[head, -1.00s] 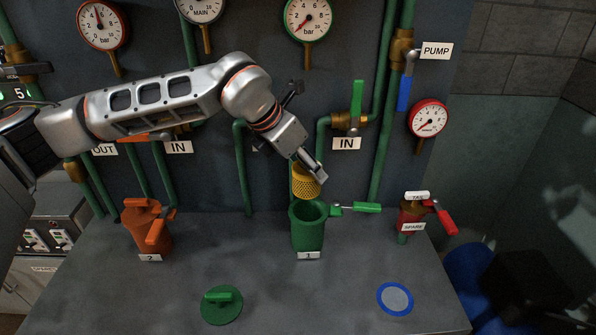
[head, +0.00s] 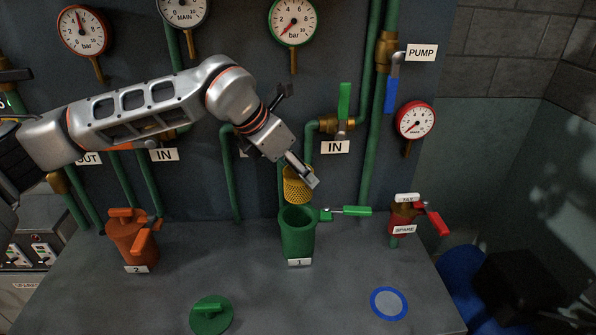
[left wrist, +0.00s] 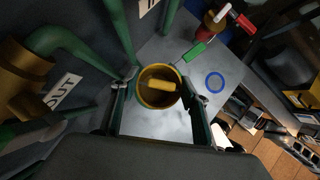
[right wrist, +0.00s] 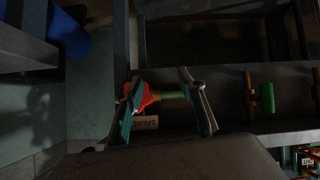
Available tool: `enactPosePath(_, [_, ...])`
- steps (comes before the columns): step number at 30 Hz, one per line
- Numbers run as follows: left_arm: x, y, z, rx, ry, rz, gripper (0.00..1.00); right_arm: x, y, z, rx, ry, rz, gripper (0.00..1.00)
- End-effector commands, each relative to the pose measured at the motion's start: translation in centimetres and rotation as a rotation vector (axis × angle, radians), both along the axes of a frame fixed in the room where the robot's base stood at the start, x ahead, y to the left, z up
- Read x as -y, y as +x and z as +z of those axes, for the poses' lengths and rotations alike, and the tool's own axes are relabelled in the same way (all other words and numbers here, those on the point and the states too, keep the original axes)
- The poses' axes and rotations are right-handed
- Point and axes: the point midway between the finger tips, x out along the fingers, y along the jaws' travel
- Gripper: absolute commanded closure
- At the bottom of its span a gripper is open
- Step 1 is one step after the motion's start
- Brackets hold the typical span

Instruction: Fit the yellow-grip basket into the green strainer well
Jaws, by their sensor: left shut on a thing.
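The yellow mesh basket (head: 296,188) hangs just above the open mouth of the green strainer well (head: 297,240), which bears a label 1. My left gripper (head: 307,178) is shut on the basket from above. In the left wrist view the basket (left wrist: 158,99) shows as a round yellow rim with a yellow grip bar across it, between my two fingers. The basket's bottom looks close to the well's rim; the exact gap is hard to tell. My right gripper (right wrist: 165,105) shows only in its own wrist view, with its fingers apart and nothing between them.
A green-handled lever (head: 350,211) juts out beside the well. Pipes and gauges line the back panel.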

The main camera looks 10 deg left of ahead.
Motion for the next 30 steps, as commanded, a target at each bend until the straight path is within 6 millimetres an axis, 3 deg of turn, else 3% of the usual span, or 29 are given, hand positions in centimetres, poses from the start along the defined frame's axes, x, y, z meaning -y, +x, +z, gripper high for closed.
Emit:
enactPosePath(15, [0.0, 0.0, -4.8, -0.001, 0.000, -0.001, 0.78, 0.0, -0.7, -3.9, -0.018, 0.000, 0.000, 0.60])
enactPosePath(30, [0.0, 0.0, -5.1, 0.000, 0.000, 0.000, 0.78, 0.0, -0.6, -3.9, -0.016, 0.001, -0.001, 0.60])
